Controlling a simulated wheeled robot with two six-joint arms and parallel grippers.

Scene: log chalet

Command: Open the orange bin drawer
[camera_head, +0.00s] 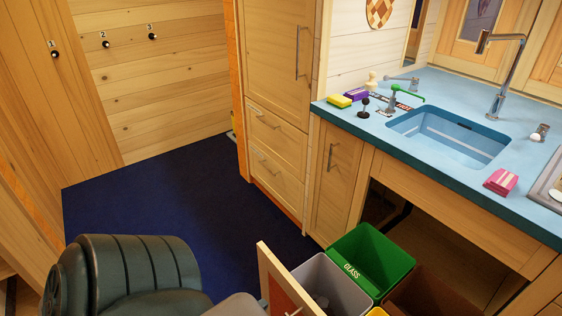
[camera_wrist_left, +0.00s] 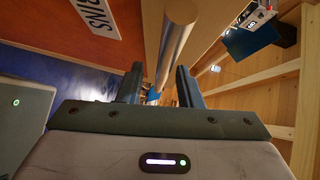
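The bin drawer is pulled out at the bottom of the head view; its wooden front (camera_head: 270,262) carries an orange-red panel (camera_head: 281,289). A round metal bar handle (camera_wrist_left: 176,42) runs between the two dark fingers of my left gripper (camera_wrist_left: 160,85). The fingers stand apart, with gaps visible beside the bar. In the head view my left arm is at the lower left and its fingertips are not visible. My right gripper is in neither view.
The drawer holds a grey bin (camera_head: 325,275), a green bin labelled GLASS (camera_head: 377,250), a brown bin (camera_head: 430,290) and a yellow bin (camera_head: 377,312). A blue counter (camera_head: 470,85) with a sink (camera_head: 450,135) is at the right. Dark blue floor (camera_head: 170,205) is clear at the left.

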